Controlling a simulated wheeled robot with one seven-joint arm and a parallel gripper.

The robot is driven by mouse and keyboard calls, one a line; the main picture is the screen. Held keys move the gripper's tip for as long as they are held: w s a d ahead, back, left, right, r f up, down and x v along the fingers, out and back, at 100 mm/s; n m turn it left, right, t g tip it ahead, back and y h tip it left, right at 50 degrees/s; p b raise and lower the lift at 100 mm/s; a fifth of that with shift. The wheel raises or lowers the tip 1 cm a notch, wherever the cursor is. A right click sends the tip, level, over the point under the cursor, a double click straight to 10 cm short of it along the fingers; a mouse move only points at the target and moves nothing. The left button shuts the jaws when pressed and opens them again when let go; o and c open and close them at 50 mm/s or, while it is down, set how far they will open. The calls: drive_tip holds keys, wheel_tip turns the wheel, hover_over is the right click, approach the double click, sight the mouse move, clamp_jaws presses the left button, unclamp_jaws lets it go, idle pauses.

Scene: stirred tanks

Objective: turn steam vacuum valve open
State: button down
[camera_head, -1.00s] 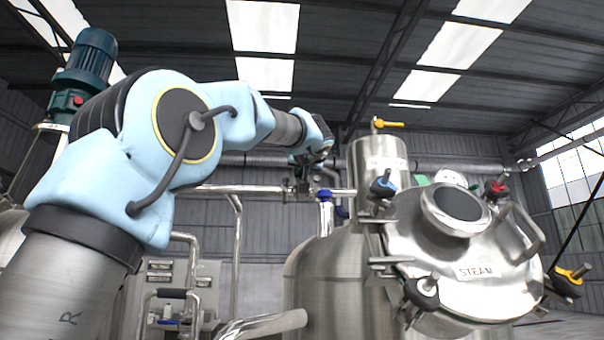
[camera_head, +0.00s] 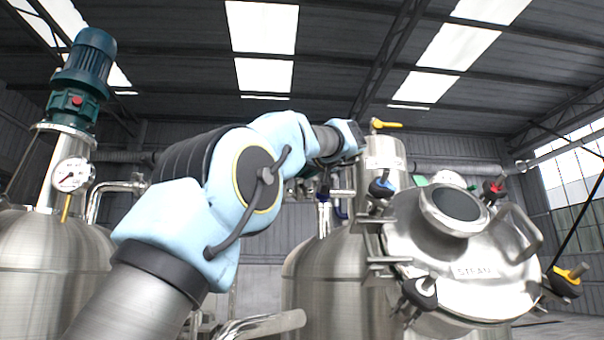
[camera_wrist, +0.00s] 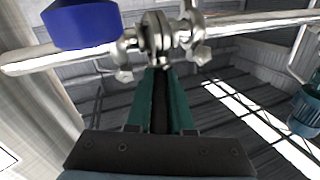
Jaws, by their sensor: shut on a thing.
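The tank marked STEAM (camera_head: 475,271) stands at the right in the head view. In the wrist view a metal pipe crosses the top, with a clamped metal valve fitting (camera_wrist: 158,38) on it. A blue block-shaped part (camera_wrist: 85,23) sits by the pipe, left of the fitting. My gripper (camera_wrist: 160,72) has its green fingers close together, with their tips at the fitting, shut on what appears to be part of the valve. The exact part gripped is hidden by the fingers. In the head view my arm hides the gripper.
A yellow handle (camera_head: 386,124) tops the upright cylinder beside the STEAM lid. Blue (camera_head: 381,187), red (camera_head: 494,190) and yellow (camera_head: 566,281) knobs ring the lid. A second tank (camera_head: 48,250) with a gauge (camera_head: 72,175) and green motor (camera_head: 84,75) stands left.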

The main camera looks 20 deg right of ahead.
drive_tip(key=n+y+p, duration=0.2)
drive_tip(key=y+p, duration=0.1)
drive_tip(key=d+n+g+y+p, duration=0.1)
drive_tip(key=n+y+p, duration=0.1)
drive_tip(key=y, duration=0.1)
drive_tip(key=shift+w+d+r+y+p, duration=0.1)
drive_tip(key=shift+d+r+y+p, duration=0.1)
drive_tip(key=shift+y+p, duration=0.15)
drive_tip(key=shift+f, duration=0.15)
drive_tip(key=c, duration=0.8)
unclamp_jaws()
